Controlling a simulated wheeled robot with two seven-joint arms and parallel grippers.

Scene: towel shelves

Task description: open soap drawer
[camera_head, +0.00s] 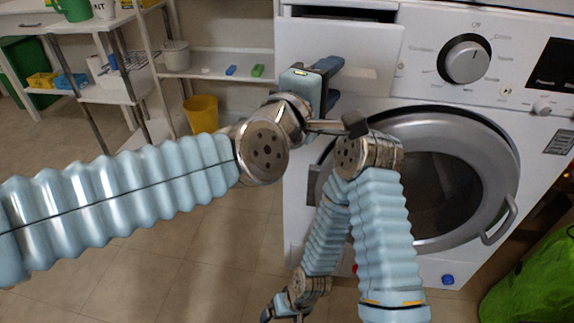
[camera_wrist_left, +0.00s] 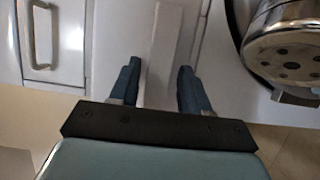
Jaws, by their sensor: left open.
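The soap drawer (camera_head: 338,55) is the white front at the upper left of the washing machine (camera_head: 420,95), with a dark gap along its top edge. My left gripper (camera_head: 330,83) is open at the lower part of this front. In the left wrist view its two blue fingers (camera_wrist_left: 158,85) stand apart, with a pale strip of white surface between and beyond them. I cannot tell whether they touch it. My right gripper (camera_head: 283,308) hangs low at the bottom of the head view, partly cut off; its jaws are unclear.
The round door (camera_head: 440,185) and the dial (camera_head: 466,60) are right of the drawer. My right arm crosses before the door. Shelves (camera_head: 225,65) and a yellow bucket (camera_head: 201,113) stand at left. A green bag (camera_head: 535,280) lies at lower right.

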